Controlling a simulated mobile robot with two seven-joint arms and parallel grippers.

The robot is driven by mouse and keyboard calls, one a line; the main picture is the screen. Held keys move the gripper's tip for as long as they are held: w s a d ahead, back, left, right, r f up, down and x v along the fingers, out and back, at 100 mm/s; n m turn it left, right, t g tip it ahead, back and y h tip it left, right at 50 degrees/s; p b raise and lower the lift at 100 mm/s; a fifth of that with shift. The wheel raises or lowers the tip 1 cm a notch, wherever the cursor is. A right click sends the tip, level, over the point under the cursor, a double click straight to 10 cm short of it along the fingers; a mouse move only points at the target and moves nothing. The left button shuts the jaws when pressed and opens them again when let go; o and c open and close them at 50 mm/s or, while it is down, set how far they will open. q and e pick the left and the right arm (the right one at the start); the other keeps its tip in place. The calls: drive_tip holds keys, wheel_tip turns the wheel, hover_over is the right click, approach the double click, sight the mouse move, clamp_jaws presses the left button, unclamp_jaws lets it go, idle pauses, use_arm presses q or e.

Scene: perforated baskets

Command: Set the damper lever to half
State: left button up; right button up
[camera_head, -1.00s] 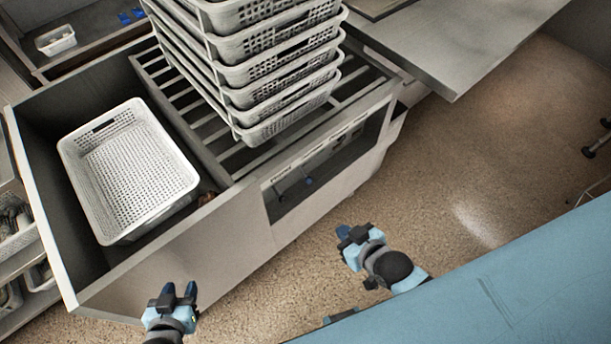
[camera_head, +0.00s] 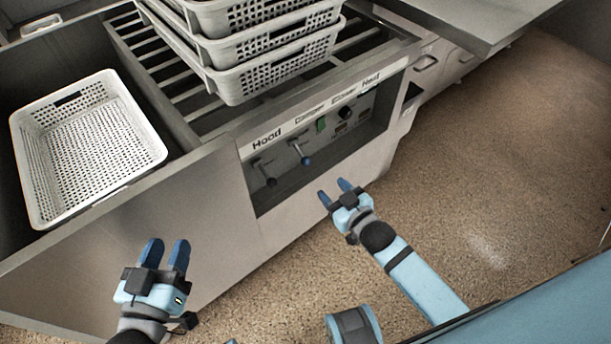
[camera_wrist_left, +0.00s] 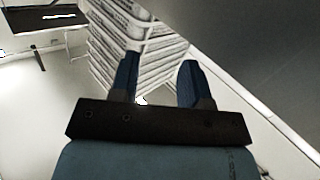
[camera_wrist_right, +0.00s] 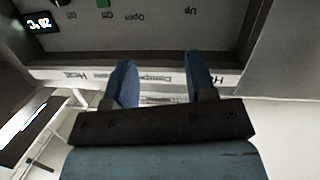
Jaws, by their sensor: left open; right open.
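A recessed panel in the front of the grey cabinet holds two levers in the head view. A dark-knobbed lever (camera_head: 265,173) hangs under the "Hood" label. A blue-knobbed lever (camera_head: 302,153) is to its right, below a smaller label that seems to read "Damper" (camera_head: 310,115); its exact setting is hard to tell. My right gripper (camera_head: 333,190) is open and empty, below and right of the levers, apart from them. In the right wrist view its fingers (camera_wrist_right: 160,65) point toward the panel. My left gripper (camera_head: 166,249) is open and empty before the cabinet's plain front.
Stacked white perforated baskets (camera_head: 265,75) stand on the slatted rack (camera_head: 165,75). Another white basket (camera_head: 90,150) sits in the bin at left. A black knob (camera_head: 345,112) and a green switch (camera_head: 320,125) are on the panel. The floor (camera_head: 480,190) at right is clear.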

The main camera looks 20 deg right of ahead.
drive_tip(key=t+b, duration=0.2)
drive_tip(key=b, duration=0.6)
approach(308, 162)
drive_tip(key=v, duration=0.2)
drive_tip(key=shift+n+y, duration=0.4)
drive_tip(key=b+x, duration=0.4)
drive_tip(key=x, duration=0.9)
drive_tip(key=shift+w+d+f+b, duration=0.1)
drive_tip(key=shift+w+f+b, duration=0.05)
drive_tip(key=shift+w+b, duration=0.2)
use_arm(q)
wheel_tip(308, 162, down, 8)
drive_tip(key=s+d+g+h, duration=0.1)
drive_tip(key=d, duration=0.2)
drive_tip(key=shift+f+m+h, duration=0.25)
drive_tip(key=shift+m+h, duration=0.15)
use_arm(e)
drive_tip(key=shift+w, duration=0.5)
use_arm(q)
drive_tip(key=shift+s, duration=0.15)
